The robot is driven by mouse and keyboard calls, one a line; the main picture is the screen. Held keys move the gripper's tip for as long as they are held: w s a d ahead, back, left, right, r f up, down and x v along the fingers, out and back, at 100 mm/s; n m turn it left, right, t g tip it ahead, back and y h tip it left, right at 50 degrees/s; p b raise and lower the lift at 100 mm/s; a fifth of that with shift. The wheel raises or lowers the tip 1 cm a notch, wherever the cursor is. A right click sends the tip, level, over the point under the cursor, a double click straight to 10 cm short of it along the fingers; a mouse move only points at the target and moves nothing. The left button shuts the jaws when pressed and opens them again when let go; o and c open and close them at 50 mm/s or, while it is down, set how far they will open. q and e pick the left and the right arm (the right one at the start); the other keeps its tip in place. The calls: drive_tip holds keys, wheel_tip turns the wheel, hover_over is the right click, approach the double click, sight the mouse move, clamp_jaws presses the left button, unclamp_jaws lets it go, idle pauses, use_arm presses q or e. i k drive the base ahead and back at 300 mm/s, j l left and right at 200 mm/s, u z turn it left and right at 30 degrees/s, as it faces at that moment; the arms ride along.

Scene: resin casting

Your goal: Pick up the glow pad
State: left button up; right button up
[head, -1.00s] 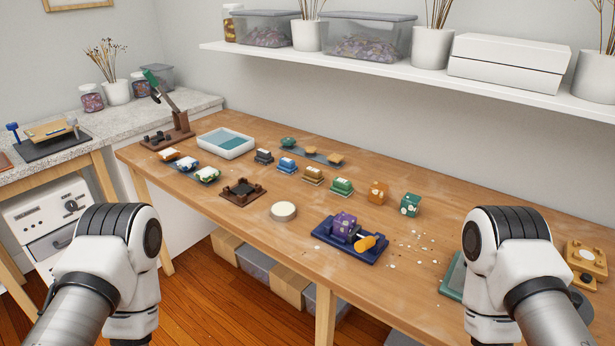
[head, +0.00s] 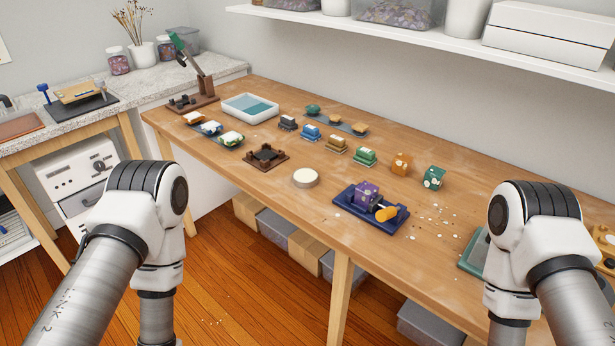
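A round, pale cream disc (head: 305,177), which looks like the glow pad, lies flat near the front edge of the wooden workbench (head: 290,215). Nothing covers it. My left arm stands at the left of the view and my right arm at the right, both in front of the bench. Neither gripper shows; both arms run down out of the picture. No gripper is seen near the disc.
A dark brown square fixture (head: 266,157) lies left of the disc. A blue tray (head: 372,226) with a purple die and an orange-handled tool lies to its right, near scattered pale crumbs. Several small coloured blocks stand behind. A white basin (head: 250,108) is further back.

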sight(336, 144)
drive_tip(key=i+j+z, duration=0.1)
drive_tip(key=j, duration=0.25)
drive_tip(key=i+j, duration=0.3)
drive_tip(key=i+j+z, duration=0.15)
drive_tip(key=j, duration=0.2)
